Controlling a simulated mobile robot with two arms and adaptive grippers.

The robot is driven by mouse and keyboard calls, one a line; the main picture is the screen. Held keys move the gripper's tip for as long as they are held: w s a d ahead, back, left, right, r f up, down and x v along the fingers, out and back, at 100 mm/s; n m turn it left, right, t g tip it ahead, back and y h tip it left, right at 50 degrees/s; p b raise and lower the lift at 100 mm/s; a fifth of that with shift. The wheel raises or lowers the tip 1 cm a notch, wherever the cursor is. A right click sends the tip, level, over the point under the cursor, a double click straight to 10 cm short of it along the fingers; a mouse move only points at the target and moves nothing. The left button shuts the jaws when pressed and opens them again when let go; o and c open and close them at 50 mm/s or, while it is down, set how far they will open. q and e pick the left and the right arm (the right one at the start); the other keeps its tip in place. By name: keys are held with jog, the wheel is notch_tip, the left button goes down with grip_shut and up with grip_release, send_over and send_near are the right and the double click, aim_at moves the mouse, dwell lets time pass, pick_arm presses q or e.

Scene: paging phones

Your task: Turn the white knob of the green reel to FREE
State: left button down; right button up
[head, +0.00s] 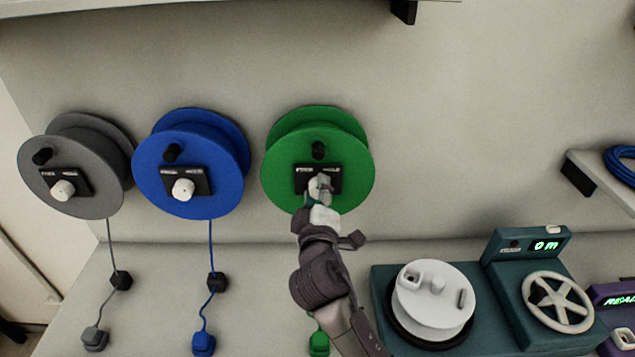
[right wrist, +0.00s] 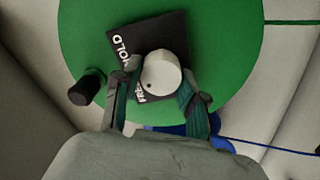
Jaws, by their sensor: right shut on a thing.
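The green reel (head: 284,185) is mounted on the wall, with a black plate (head: 301,178) and a black crank handle (head: 318,150) on its face. My right gripper (head: 320,187) reaches it from below and covers most of the white knob. In the right wrist view, the white knob (right wrist: 165,70) sits between the fingers of my right gripper (right wrist: 158,95), which is shut on it. The plate's HOLD and FREE labels (right wrist: 120,48) show beside the knob, FREE partly hidden. A small dark mark on the knob lies on its side near FREE. My left gripper is out of view.
A blue reel (head: 145,178) and a grey reel (head: 40,190) hang to the left, each with a white knob. A teal winding station (head: 385,283) with a white drum, spoked wheel and "0 m" display stands at the right. A shelf (head: 600,175) holds blue cable.

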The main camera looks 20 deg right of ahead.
jog(key=n+p, duration=0.2)
jog(key=n, duration=0.2)
jog(key=shift+r+p, duration=0.15)
jog(key=shift+p, duration=0.15)
jog(key=shift+n+p, duration=0.5)
jog(key=shift+n, duration=0.5)
jog(key=shift+f, duration=0.2)
jog(key=o, duration=1.1)
jog(key=shift+w, duration=0.1)
jog(key=shift+o, duration=0.2)
jog(key=shift+s+a+f, duration=0.1)
jog(key=shift+s, duration=0.2)
jog(key=v, duration=1.1)
jog(key=shift+s, duration=0.2)
jog(key=shift+a, duration=0.1)
